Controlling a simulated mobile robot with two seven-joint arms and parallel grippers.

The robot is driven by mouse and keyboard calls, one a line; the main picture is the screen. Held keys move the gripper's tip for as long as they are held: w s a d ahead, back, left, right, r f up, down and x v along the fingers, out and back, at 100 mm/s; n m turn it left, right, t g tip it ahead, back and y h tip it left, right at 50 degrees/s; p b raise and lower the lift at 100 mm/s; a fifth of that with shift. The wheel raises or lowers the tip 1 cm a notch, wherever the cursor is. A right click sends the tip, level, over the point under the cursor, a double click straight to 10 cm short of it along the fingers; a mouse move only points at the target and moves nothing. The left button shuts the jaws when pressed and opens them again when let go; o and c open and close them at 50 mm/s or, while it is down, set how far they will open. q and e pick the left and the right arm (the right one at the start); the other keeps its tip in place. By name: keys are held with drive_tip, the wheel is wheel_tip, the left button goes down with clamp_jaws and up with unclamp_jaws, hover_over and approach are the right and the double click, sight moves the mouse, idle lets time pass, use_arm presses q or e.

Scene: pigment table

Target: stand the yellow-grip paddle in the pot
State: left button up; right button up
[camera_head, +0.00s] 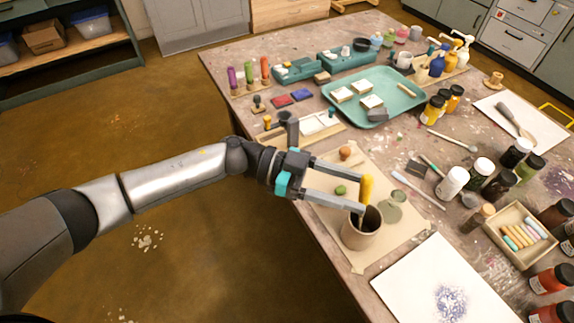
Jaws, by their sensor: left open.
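The paddle's yellow grip (367,190) points up above the pot (361,236), a beige cup on a tan sheet. The paddle's lower part runs down into the pot's mouth, and its lower end is hidden inside. My left gripper (367,196) reaches in from the left just above the pot. Its two long fingers are spread, with the tips close to the yellow grip, one on either side. Whether a fingertip touches the grip I cannot tell. My right gripper does not show.
A brown ball (345,153) and a green lump (341,190) lie on the sheet behind the pot. A white paper (405,290) lies in front. Several paint jars and a chalk box (519,208) stand to the right. A teal tray (400,82) is behind.

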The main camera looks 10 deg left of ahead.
use_arm(q)
drive_tip(key=w+a+r, duration=0.1)
drive_tip(key=w+a, duration=0.1)
drive_tip(key=a, duration=1.1)
drive_tip(key=shift+d, duration=0.1)
